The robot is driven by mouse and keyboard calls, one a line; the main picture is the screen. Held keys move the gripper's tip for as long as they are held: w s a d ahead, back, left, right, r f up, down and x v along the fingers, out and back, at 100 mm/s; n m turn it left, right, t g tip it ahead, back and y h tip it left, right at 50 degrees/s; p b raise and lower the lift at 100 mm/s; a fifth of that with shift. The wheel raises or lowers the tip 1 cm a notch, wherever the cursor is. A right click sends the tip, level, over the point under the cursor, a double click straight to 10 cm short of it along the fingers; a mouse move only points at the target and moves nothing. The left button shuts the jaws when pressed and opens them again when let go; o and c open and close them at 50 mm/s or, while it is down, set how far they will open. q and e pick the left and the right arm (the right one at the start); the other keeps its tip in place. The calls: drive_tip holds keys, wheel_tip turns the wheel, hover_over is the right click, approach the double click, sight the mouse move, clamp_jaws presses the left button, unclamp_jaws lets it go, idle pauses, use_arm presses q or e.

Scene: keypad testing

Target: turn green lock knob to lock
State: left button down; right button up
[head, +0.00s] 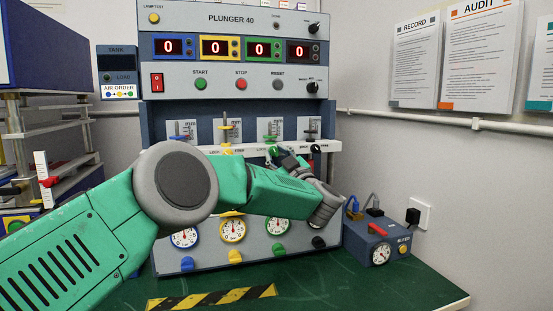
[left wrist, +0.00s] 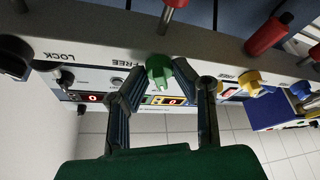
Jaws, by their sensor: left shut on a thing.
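The green lock knob (left wrist: 159,70) sits on the white strip of the plunger panel, seen upside down in the left wrist view. My left gripper (left wrist: 158,80) has a finger on each side of it and is shut on it. In the head view my left gripper (head: 287,158) reaches the white strip below the green plunger (head: 270,138), and the arm and fingers hide most of the knob there. FREE and LOCK labels are printed on the strip near the knob in the wrist view. Which label the knob points to cannot be told. My right gripper is not in view.
A yellow knob (left wrist: 252,82) and a black knob (left wrist: 14,56) flank the green one on the strip. Metal plunger rods stand close above. The display panel (head: 230,75) reads several zeros. A small blue box (head: 376,242) stands right; the table front (head: 340,285) is clear.

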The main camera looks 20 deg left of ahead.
use_arm(q)
drive_tip(key=shift+d+f+n+g+y, duration=0.15)
drive_tip(key=shift+n+g, duration=0.35)
drive_tip(key=shift+n, duration=0.55)
drive_tip(key=shift+f+n+g+y, duration=0.15)
drive_tip(key=shift+n+g, duration=0.35)
drive_tip(key=shift+n, duration=0.55)
drive_tip(key=c, duration=1.3)
unclamp_jaws()
drive_tip(key=shift+w+r, duration=0.1)
drive_tip(key=shift+r, duration=0.1)
drive_tip(key=shift+d, duration=0.1)
drive_tip(key=v, duration=1.2)
drive_tip(key=shift+d, duration=0.1)
